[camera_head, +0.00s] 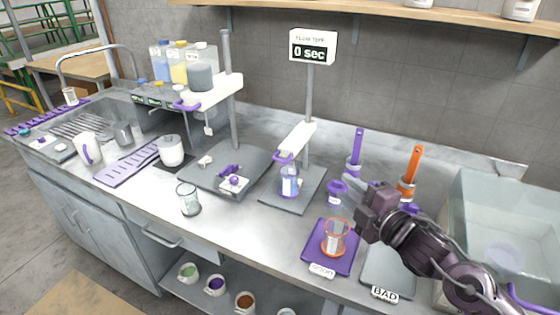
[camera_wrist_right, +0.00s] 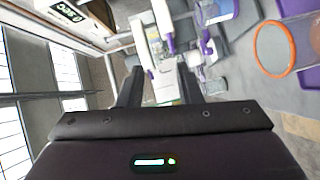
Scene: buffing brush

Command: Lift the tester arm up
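The tester stand under the "0 sec" display (camera_head: 312,50) has a white arm (camera_head: 297,139) with a purple handle (camera_head: 283,158). The arm sits low on its pole, just above a beaker with a purple label (camera_head: 290,182) on the grey base. A second stand to the left has a higher white arm (camera_head: 215,92) with a purple handle and a grey cylinder. My right gripper (camera_head: 352,192) is right of the tester stand, apart from the handle. In the right wrist view its fingers (camera_wrist_right: 160,88) are spread, with nothing clearly held between them. My left gripper is out of view.
An orange-rimmed beaker (camera_head: 335,238) stands on a purple pad (camera_head: 316,259). A grey "BAD" pad (camera_head: 388,277) lies beside it, partly behind my right arm. Purple and orange-handled brushes (camera_head: 411,168) stand behind the gripper. A clear bin (camera_head: 500,220) is at right.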

